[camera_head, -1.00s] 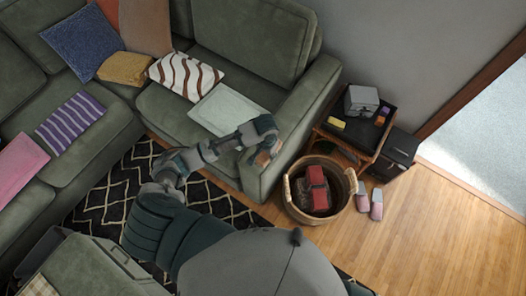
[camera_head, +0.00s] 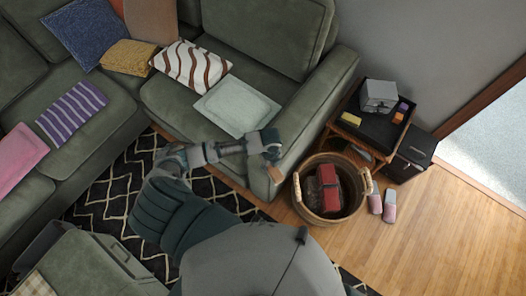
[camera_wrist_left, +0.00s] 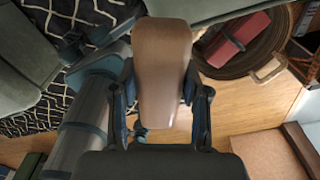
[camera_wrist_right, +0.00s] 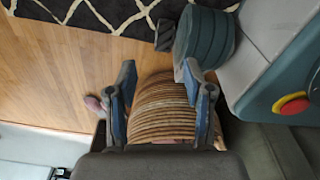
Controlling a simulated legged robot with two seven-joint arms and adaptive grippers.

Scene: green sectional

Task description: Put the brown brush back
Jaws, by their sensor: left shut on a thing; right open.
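My left gripper (camera_head: 270,150) is shut on the brown brush (camera_head: 275,174), beside the sofa arm and left of the wicker basket. In the left wrist view the brush (camera_wrist_left: 162,65) is a smooth wooden piece, upright in the picture between the fingers (camera_wrist_left: 160,100); its bristles are not seen. The round basket (camera_head: 306,212) stands on the floor with a red object (camera_head: 329,190) inside; it also shows in the left wrist view (camera_wrist_left: 222,68). My right gripper (camera_wrist_right: 165,85) is open and empty, with a ribbed brown surface (camera_wrist_right: 165,115) behind its fingers.
A side table (camera_head: 348,132) behind the basket carries a black tray with a grey box (camera_head: 379,96) and small yellow, orange and purple items. A black box (camera_head: 409,155) and pink-and-grey slippers (camera_head: 389,206) are to the right. Floor is open at lower right.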

